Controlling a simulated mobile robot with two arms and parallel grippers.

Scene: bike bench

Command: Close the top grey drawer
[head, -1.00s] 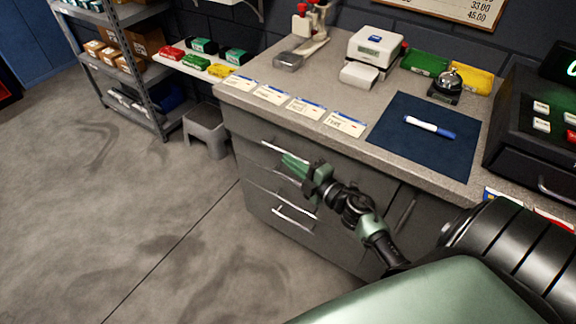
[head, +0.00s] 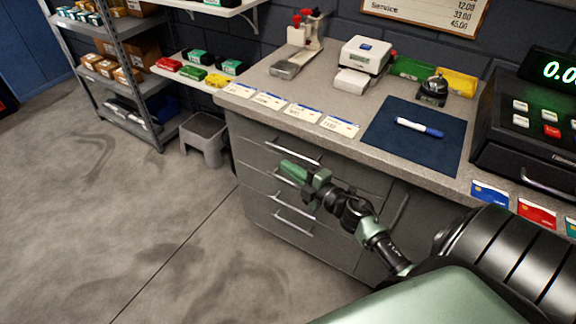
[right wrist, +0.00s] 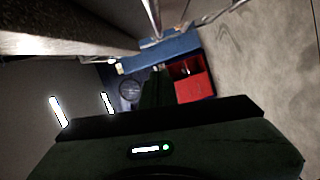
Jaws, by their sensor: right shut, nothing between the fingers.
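The top grey drawer (head: 256,130) is the uppermost of the stacked drawers under the counter. Its bright bar handle (head: 293,152) shows in the head view; I cannot tell how far its front stands out. My right gripper (head: 291,171) is shut and empty, its green fingers just below that handle and in front of the drawer fronts. I cannot tell whether it touches them. In the right wrist view the shut fingers (right wrist: 157,88) point past bright handles (right wrist: 58,112) at the left. My left gripper is not in view.
The counter (head: 330,95) overhangs the drawers and holds price cards, a blue mat (head: 418,150) with a marker, a scale and a cash register (head: 525,130). A grey stool (head: 204,140) stands left of the drawers. The floor in front is clear.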

